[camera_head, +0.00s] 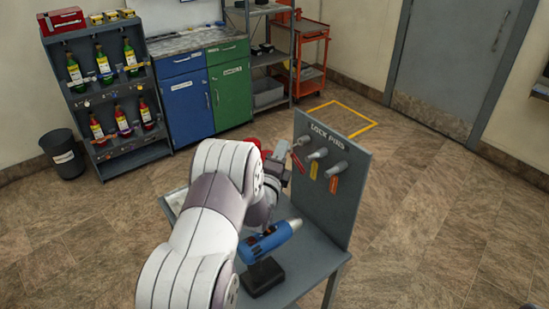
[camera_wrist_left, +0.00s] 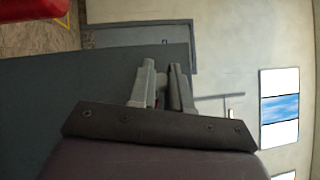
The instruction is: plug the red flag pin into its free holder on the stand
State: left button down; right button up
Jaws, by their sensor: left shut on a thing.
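The grey stand (camera_head: 352,155) is an upright panel marked LOCK PINS, standing on a table. A red flag (camera_head: 297,163) hangs at the left of its row, close by my left gripper (camera_head: 283,160). A yellow flag (camera_head: 314,171) hangs in the middle and an orange-red flag (camera_head: 334,184) at the right, each below a grey fitting. My left gripper is shut on the red flag pin at the panel's left side. In the left wrist view its fingers (camera_wrist_left: 162,88) are close together, with a speck of red between them. The pin's tip and holder are hidden.
A blue cylindrical tool (camera_head: 268,241) rests on a black base on the grey table (camera_head: 312,262), below my arm. A red object (camera_head: 250,143) shows partly behind my arm. The bottle rack (camera_head: 75,110) and cabinets (camera_head: 190,100) stand at the back left. Floor right of the stand is clear.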

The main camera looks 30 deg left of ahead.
dwell(0.5)
pick_arm(q)
jog(key=shift+b, duration=0.35)
dwell(0.3)
jog(key=shift+b, duration=0.3)
dwell(0.4)
jog(key=shift+w+d+b, duration=0.35)
jog(key=shift+w+b, duration=0.2)
jog(key=shift+w, duration=0.3)
jog(key=shift+w+d+b, duration=0.3)
jog(key=shift+w+b, duration=0.25)
jog(key=shift+w, duration=0.3)
dwell(0.5)
